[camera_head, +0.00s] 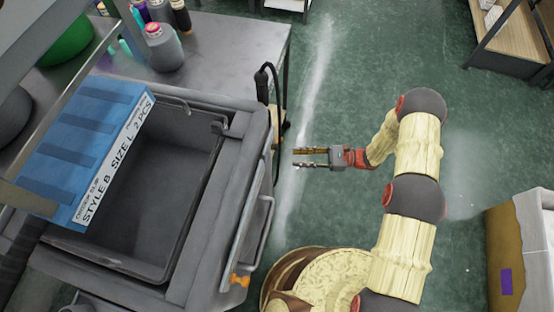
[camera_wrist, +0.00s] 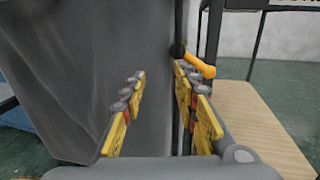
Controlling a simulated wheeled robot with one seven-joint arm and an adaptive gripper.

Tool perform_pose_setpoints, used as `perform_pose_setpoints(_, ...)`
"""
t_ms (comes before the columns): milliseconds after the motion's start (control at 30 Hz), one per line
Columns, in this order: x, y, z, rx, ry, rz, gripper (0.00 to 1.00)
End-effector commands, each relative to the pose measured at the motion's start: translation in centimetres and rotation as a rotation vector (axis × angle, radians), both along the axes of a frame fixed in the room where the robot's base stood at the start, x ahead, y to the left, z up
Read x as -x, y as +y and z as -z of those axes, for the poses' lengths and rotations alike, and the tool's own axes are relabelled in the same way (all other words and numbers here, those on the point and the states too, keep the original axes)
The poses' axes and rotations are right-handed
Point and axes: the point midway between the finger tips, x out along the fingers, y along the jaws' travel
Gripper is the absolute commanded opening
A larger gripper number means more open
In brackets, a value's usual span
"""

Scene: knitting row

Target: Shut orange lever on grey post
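An orange lever (camera_wrist: 200,67) shows in the wrist view, beyond my fingertips and right of centre. It slopes down to the right from a dark pivot on a narrow grey upright (camera_wrist: 179,25). In the head view a small orange piece (camera_head: 239,280) sits low on the side of the grey bin cart; I cannot tell whether it is the same lever. My gripper (camera_head: 297,158) is open and empty above the floor, right of the cart, its fingers pointing left. In the wrist view my gripper (camera_wrist: 160,76) has its yellow fingers apart, and the lever is not between them.
The grey bin cart (camera_head: 255,170) stands left, with a blue labelled box (camera_head: 80,130) across it. A metal table (camera_head: 225,50) with spools is behind. A black looped cable (camera_head: 262,85) hangs at its edge. A carton (camera_head: 530,250) is at right; green floor is open between.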

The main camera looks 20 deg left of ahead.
Motion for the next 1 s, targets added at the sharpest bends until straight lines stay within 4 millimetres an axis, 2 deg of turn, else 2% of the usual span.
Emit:
perform_pose_setpoints(233, 0.0, -0.1, 0.4, 0.000, 0.000, 0.000, 0.30)
perform_pose_setpoints(367, -0.4, -1.1, 0.3, -0.001, -0.001, 0.002, 0.30)
perform_pose_setpoints(800, -2.6, -9.1, 0.1, -0.006, -0.003, -0.001, 0.30)
perform_pose_setpoints(1000, -3.1, -11.1, 0.1, -0.008, -0.004, -0.004, 0.30)
